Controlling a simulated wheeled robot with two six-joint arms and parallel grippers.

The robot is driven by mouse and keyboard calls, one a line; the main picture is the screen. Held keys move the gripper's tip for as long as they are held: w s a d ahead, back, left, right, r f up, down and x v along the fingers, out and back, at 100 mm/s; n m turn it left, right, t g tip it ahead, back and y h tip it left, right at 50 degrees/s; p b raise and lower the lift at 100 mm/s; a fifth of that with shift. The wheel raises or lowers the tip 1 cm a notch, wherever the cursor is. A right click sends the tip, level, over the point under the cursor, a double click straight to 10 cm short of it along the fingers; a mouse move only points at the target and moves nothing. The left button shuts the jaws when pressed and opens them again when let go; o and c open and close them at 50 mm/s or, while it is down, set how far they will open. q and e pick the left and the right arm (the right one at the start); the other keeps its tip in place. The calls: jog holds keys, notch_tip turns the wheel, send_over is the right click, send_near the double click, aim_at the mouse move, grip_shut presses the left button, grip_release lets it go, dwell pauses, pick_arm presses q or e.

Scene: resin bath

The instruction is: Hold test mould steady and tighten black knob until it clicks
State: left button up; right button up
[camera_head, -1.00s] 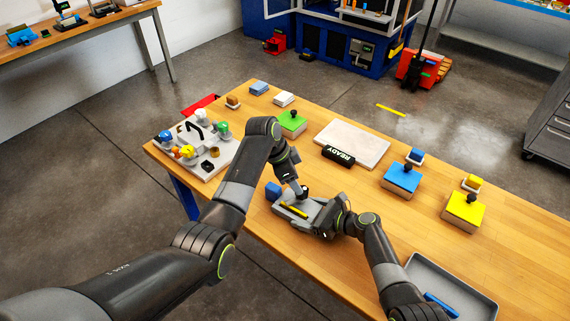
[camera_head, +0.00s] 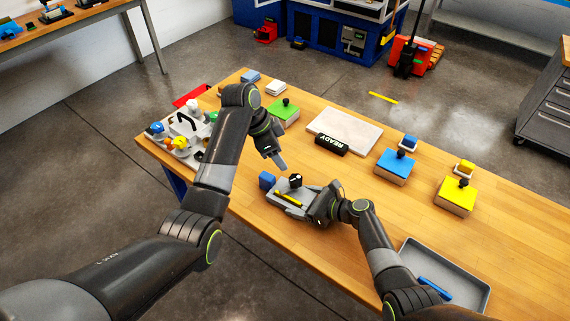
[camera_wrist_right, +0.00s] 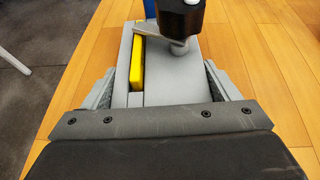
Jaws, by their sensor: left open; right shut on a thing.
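The test mould (camera_head: 284,203) is a grey block near the table's front edge, with a yellow strip (camera_head: 289,197) along its top. The black knob (camera_head: 295,179) stands on its far part and shows a small pale mark. In the right wrist view, the knob (camera_wrist_right: 181,16) sits over a grey post and a flat grey arm touching the yellow strip. My right gripper (camera_head: 314,203) is shut on the mould's sides, a finger on each side in the wrist view. My left gripper (camera_head: 280,163) is open and empty, above and left of the knob, apart from it.
A blue block (camera_head: 267,180) stands at the mould's left end. A black READY sign (camera_head: 331,146) lies before a pale slab (camera_head: 345,128). Green (camera_head: 284,113), blue (camera_head: 394,169) and yellow (camera_head: 456,196) knobbed blocks stand around. A grey tray (camera_head: 462,275) is front right.

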jog(key=o, duration=1.2)
